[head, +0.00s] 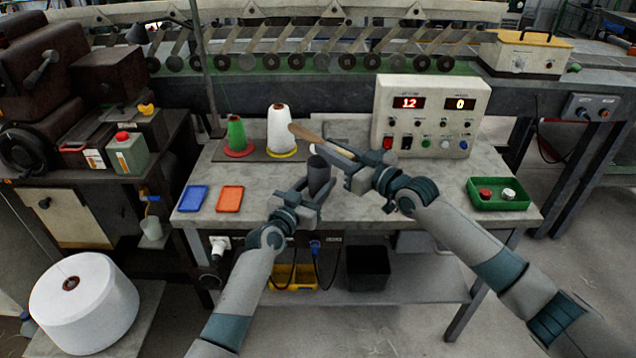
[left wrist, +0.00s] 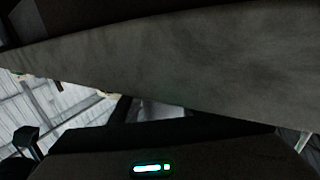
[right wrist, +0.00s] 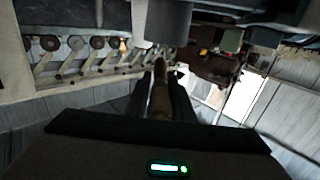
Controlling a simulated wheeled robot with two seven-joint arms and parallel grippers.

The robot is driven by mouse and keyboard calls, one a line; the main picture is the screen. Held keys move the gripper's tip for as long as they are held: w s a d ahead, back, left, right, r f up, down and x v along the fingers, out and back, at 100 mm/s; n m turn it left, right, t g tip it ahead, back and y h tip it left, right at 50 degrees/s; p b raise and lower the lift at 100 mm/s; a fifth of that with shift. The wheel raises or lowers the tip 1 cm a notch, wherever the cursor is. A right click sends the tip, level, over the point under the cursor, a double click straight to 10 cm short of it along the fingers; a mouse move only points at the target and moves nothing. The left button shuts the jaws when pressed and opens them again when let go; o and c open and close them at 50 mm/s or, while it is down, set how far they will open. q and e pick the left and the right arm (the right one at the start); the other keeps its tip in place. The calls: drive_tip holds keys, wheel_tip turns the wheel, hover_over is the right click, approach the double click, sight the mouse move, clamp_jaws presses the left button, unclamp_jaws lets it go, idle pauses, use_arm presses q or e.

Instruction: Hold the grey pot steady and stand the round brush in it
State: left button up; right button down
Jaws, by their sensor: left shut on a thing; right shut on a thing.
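The grey pot (head: 319,174) stands upright near the middle of the bench. My left gripper (head: 312,190) is shut on it, low on its side. My right gripper (head: 337,154) is shut on the round brush (head: 306,134), above and just right of the pot. The brush's wooden length points up and left, tilted well off upright and outside the pot. In the right wrist view the brush (right wrist: 160,92) lies between the fingers, and a dark grey cylinder, apparently the pot (right wrist: 168,22), is at the top. The brush's other end is hidden. The left wrist view shows mostly a blurred grey surface.
A white cone (head: 279,130) and a green cone (head: 236,134) stand behind left. A control box (head: 431,116) stands behind right. Blue (head: 194,198) and orange (head: 230,198) trays lie left. A green tray (head: 497,205) sits right. The bench's front middle is clear.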

drive_tip(key=shift+f, duration=0.95)
drive_tip(key=c, duration=1.5)
unclamp_jaws()
drive_tip(key=shift+o, duration=0.2)
drive_tip(key=shift+s+d, duration=0.1)
drive_tip(key=shift+d, duration=0.05)
drive_tip(key=v, duration=1.1)
drive_tip(key=shift+s+d, duration=0.25)
